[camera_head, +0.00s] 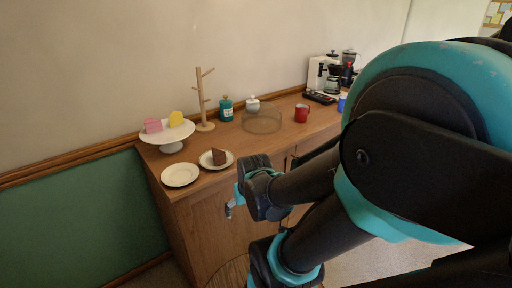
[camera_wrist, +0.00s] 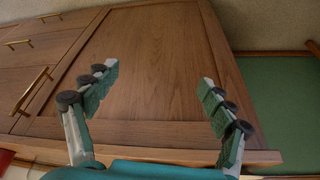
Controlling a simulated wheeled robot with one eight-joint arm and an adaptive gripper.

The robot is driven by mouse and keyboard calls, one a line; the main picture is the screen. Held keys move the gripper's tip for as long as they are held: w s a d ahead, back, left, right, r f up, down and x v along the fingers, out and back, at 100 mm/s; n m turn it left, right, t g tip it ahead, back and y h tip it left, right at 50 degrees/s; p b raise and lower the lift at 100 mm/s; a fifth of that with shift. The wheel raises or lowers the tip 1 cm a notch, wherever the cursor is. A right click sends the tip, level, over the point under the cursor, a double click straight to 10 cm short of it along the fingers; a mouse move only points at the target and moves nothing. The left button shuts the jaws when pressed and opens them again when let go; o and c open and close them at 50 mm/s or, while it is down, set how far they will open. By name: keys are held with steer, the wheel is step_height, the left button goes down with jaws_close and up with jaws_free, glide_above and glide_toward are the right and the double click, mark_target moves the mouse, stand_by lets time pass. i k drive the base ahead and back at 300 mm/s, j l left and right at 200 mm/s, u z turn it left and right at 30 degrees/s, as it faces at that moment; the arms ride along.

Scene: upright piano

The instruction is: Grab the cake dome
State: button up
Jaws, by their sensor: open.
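A clear, round, glass-like cover, which looks like the cake dome (camera_head: 262,121), stands on the wooden cabinet top, left of the red mug. Its outline is faint, and the wrist view does not show it. My gripper (camera_head: 230,209) is in front of the cabinet, below the top's edge and well away from the dome. In the wrist view my gripper (camera_wrist: 160,78) is open, with its two fingers spread wide and nothing between them, facing the wooden cabinet front (camera_wrist: 155,55).
The cabinet top (camera_head: 275,138) also holds a cake stand (camera_head: 172,147), a plate with brown cake (camera_head: 206,164), an empty plate (camera_head: 180,175), a wooden mug tree (camera_head: 205,126), a teal canister (camera_head: 225,110), a white pot (camera_head: 252,104), a red mug (camera_head: 301,113) and a coffee maker (camera_head: 325,80).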

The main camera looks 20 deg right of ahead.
mark_target(261, 117)
steer(key=i+l+z, duration=0.2)
steer(key=l, duration=0.25)
steer(key=i+l+z, duration=0.15)
steer(key=l, duration=0.3)
steer(key=i+l+z, duration=0.2)
steer(key=i+l, duration=0.1)
steer(key=l, duration=0.05)
